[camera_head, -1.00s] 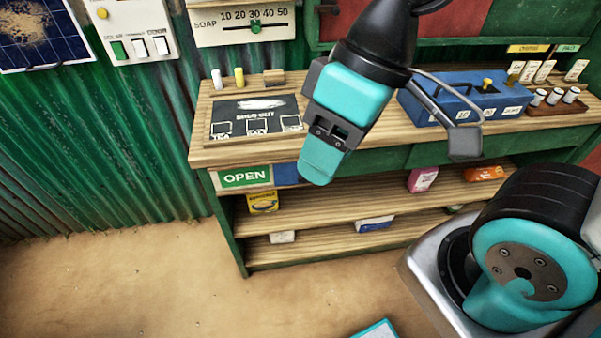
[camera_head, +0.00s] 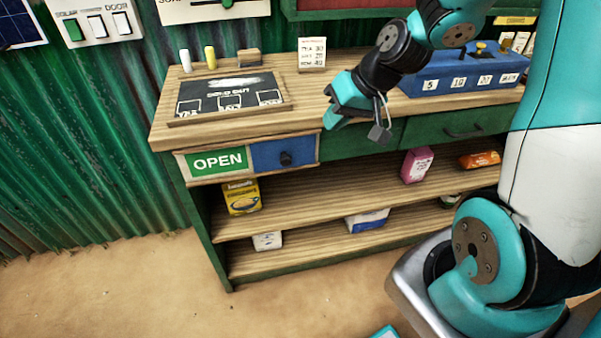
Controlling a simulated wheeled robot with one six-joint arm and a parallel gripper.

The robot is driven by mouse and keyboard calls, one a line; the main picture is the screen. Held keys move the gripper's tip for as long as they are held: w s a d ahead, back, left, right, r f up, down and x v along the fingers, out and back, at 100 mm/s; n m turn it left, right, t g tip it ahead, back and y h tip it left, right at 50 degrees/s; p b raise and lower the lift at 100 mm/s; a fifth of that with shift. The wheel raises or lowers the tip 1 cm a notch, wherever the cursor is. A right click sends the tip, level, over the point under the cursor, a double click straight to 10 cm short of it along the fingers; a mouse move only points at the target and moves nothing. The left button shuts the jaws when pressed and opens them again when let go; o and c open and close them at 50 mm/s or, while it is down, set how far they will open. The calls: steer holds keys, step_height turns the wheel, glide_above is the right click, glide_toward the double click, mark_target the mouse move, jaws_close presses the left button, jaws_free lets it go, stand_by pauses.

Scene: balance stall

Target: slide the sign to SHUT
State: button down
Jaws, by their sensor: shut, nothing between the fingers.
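The sign (camera_head: 218,161) is set in a wooden frame on the counter's front edge. Its left part is green and reads OPEN. A blue sliding panel (camera_head: 272,155) with a dark round knob (camera_head: 286,158) covers the right part, and no SHUT lettering shows. My gripper (camera_head: 331,113) is shut and empty. In the picture it is up and right of the knob, by the counter's front edge, apart from the sign.
A chalkboard (camera_head: 230,98) lies on the counter (camera_head: 165,131) above the sign. A blue box (camera_head: 462,72) with numbered slots stands at the right. Shelves below hold a yellow packet (camera_head: 241,197) and a pink box (camera_head: 417,165). The floor in front is clear.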

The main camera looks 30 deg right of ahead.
steer(key=shift+m+t, duration=0.3)
steer(key=shift+m, duration=0.3)
steer(key=d+f, duration=0.1)
steer(key=w+d+f, duration=0.1)
steer(key=d+f, duration=0.1)
steer(key=shift+d, duration=0.1)
steer(key=shift+b, duration=0.3)
steer(key=b, duration=0.1)
glide_toward(301, 154)
step_height(301, 154, down, 5)
steer(key=a, duration=0.3)
steer(key=w+a, duration=0.1)
steer(key=shift+w+a, duration=0.1)
steer(key=shift+a, duration=0.3)
steer(key=shift+a+f, duration=0.1)
steer(key=shift+a, duration=0.15)
